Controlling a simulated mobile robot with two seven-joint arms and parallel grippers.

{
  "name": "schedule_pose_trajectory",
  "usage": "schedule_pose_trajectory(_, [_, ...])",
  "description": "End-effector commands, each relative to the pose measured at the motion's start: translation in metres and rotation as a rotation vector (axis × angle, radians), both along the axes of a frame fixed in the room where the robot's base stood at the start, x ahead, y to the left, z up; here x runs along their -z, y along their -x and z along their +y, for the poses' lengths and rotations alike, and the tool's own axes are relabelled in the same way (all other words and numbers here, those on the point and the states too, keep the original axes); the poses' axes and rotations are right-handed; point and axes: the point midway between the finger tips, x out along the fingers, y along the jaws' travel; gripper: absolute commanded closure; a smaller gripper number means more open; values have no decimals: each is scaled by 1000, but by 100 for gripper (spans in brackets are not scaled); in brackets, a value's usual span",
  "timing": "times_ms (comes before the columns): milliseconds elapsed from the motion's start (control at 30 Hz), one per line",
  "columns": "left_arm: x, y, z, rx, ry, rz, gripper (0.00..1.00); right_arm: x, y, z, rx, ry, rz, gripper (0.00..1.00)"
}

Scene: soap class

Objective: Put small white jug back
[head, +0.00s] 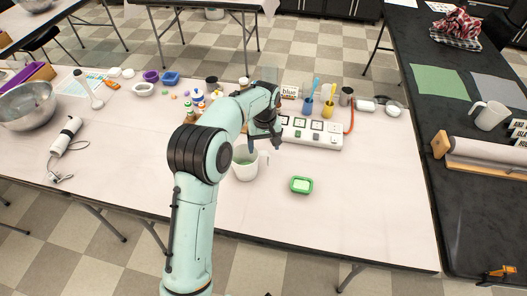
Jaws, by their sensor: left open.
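A white jug (245,172) with pale green contents stands upright on the pale table (345,210), its handle to the right. My left arm partly hides its top. My left gripper (270,139) is open and empty, close to the jug's upper right side in the picture. I cannot tell the gap between them. Another white jug (490,116) stands on the black counter (410,70) at the right. Which of the two is smaller is hard to tell. My right gripper is not in view.
A green-rimmed dish (301,185) lies right of the near jug. A metal bowl (28,105) is far left. The table's front right is clear.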

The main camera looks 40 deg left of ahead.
Motion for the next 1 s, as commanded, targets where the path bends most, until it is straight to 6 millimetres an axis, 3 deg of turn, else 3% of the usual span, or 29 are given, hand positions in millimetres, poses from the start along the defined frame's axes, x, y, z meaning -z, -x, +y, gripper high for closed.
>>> schedule_pose_trajectory(100, [-28,-1,0,0,-1,-3,21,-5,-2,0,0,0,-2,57])
schedule_pose_trajectory(333, [-60,-1,-1,0,-1,-1,21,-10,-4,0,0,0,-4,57])
schedule_pose_trajectory(1000, [-65,0,-1,0,-1,1,21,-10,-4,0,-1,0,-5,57])
